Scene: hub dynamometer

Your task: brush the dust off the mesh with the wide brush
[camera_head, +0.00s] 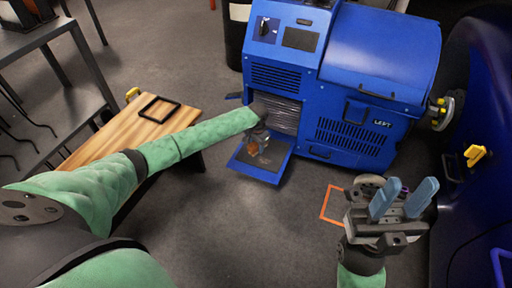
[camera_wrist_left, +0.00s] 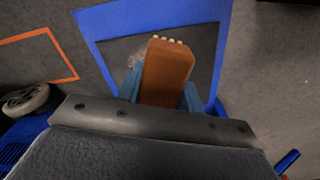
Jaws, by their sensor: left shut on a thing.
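My left gripper (camera_head: 260,147) is shut on the wide brush (camera_wrist_left: 168,75), a brown block with pale bristle tips (camera_wrist_left: 167,40) facing away from my wrist. The brush is over the lowered blue-framed flap (camera_head: 246,172) of the blue machine. The flap's dark grey inner panel (camera_wrist_left: 203,45) shows in the left wrist view, with a pale, dusty-looking patch left of the brush. A silvery ribbed surface (camera_head: 285,118) is inside the opening behind the flap. I cannot tell which surface is the mesh, or whether the bristles touch. My right gripper (camera_head: 408,192) is open and empty.
The blue machine (camera_head: 345,85) stands at the upper middle. A wooden bench (camera_head: 125,140) with a black frame (camera_head: 160,108) is at left. An orange floor outline (camera_head: 330,203) lies near my right gripper. A large dark blue body fills the right edge. The floor between is clear.

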